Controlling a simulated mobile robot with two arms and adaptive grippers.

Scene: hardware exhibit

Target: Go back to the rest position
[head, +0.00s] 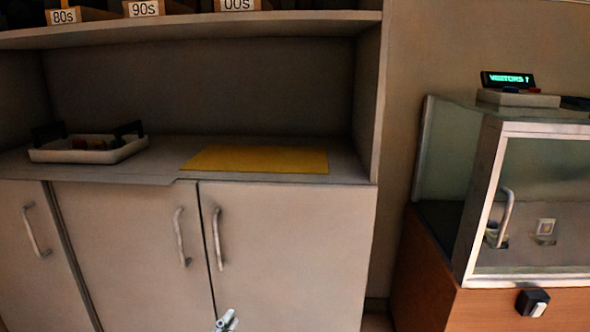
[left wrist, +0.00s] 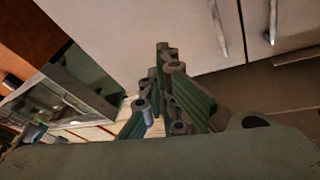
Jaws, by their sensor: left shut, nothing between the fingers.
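My left gripper (head: 227,321) shows only as a small tip at the bottom edge of the head view, in front of the lower cabinet doors. In the left wrist view the left gripper (left wrist: 163,62) is shut, with its green ribbed fingers together and nothing between them. It is apart from the cabinet. My right gripper is in neither view.
A grey shelf unit (head: 280,245) with handled doors stands ahead. A white tray (head: 85,154) with small items and a yellow mat (head: 258,159) lie on its counter. A glass display case (head: 545,128) on a wooden base stands at the right.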

